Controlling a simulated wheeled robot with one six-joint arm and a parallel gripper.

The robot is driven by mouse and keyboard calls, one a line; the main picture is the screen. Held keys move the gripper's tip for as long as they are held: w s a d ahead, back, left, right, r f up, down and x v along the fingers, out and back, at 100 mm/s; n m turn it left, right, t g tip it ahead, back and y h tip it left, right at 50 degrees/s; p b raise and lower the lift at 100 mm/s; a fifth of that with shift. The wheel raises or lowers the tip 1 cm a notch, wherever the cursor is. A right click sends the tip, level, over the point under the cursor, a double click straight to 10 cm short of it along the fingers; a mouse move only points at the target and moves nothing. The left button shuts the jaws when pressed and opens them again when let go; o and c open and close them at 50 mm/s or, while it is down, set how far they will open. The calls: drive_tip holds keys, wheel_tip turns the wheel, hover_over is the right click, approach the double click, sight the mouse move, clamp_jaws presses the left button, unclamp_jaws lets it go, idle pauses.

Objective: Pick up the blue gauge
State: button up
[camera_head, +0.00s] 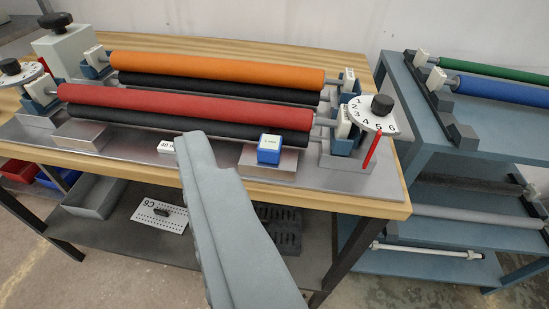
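The blue gauge (269,150) is a small blue block with a pale labelled top. It sits on the metal plate at the front of the wooden-topped bench, right of centre, just in front of the lower black roller. My gripper (192,140) shows as a long grey shape reaching up from the bottom edge, its tip left of the gauge in the picture. It does not appear to touch the gauge, and nothing is seen held. The fingers cannot be told apart, so its opening is unclear.
Orange (215,68) and red (185,107) rollers lie over black rollers behind the gauge. A numbered dial (372,113) with a red pointer stands to the right. A small white labelled piece (166,147) is beside my gripper. A blue rack (400,90) with rollers stands at the right.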

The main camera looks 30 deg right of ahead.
drive_tip(key=w+d+m+g+h, duration=0.1)
drive_tip(key=w+d+m+g, duration=0.2)
drive_tip(key=w, duration=0.4)
drive_tip(key=w+d+g, duration=0.4)
drive_tip(key=w+g, duration=0.1)
drive_tip(key=w, duration=0.1)
drive_tip(key=m+g+y, duration=0.1)
drive_tip(key=m+g, duration=0.2)
drive_tip(key=g, duration=0.5)
hover_over(270, 142)
wheel_tip(270, 142, down, 4)
wheel_tip(270, 142, down, 17)
drive_tip(key=shift+c, duration=0.2)
drive_tip(key=c, duration=1.1)
